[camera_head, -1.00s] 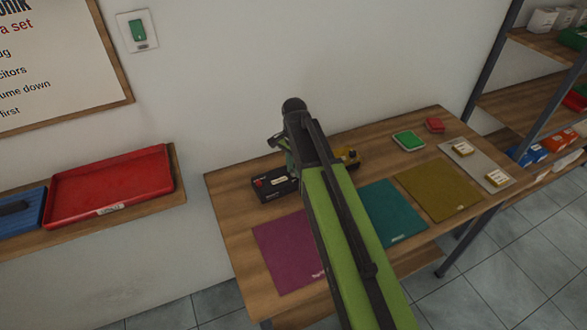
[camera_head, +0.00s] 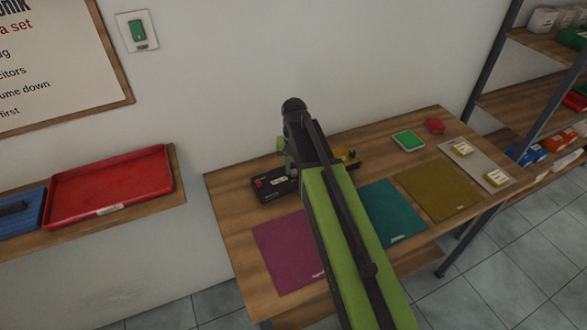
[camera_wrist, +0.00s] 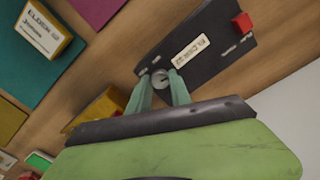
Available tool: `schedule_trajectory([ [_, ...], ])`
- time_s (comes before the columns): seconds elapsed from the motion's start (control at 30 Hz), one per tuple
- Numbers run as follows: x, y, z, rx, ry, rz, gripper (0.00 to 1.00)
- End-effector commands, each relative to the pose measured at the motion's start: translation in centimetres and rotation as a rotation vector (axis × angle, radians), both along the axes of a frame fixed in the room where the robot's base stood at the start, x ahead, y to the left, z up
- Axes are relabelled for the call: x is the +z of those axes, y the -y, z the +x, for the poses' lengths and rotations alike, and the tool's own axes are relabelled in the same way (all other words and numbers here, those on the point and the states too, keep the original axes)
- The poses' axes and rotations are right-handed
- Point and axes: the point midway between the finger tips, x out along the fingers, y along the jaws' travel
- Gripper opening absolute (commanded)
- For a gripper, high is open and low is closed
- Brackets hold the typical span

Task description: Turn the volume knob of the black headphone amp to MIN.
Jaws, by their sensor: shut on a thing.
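The black headphone amp (camera_head: 268,188) lies on the wooden bench, partly covered by my arm in the head view. In the wrist view the amp (camera_wrist: 215,48) shows a pale label, a red part near its far end and a round silver-grey volume knob (camera_wrist: 160,78) near its other end. My gripper (camera_wrist: 161,80) has its two pale green fingers on either side of this knob, shut on it. The knob's pointer and the MIN mark are too small to read. In the head view the fingertips are hidden behind my arm.
A yellow box (camera_head: 348,158) stands close beside the amp. Another labelled yellow box (camera_wrist: 42,32) shows in the wrist view. Magenta (camera_head: 285,250), teal (camera_head: 395,215) and olive (camera_head: 440,188) mats lie in front. A green item (camera_head: 408,140) lies at the back right.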

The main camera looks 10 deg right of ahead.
Motion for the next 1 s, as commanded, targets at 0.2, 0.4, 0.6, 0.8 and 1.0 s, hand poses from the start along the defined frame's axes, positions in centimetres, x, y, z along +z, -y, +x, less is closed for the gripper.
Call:
schedule_trajectory([
  [0.2, 0.00, -0.06, -0.03, 0.203, -0.001, 0.000, 0.00],
  [0.4, 0.00, -0.08, -0.03, 0.378, -0.001, 0.001, 0.00],
  [0.6, 0.00, -0.09, -0.04, 0.520, -0.001, 0.001, 0.00],
  [0.8, 0.00, -0.10, -0.04, 0.616, -0.001, 0.001, 0.00],
  [1.0, 0.00, -0.10, -0.04, 0.665, -0.001, 0.001, 0.00],
])
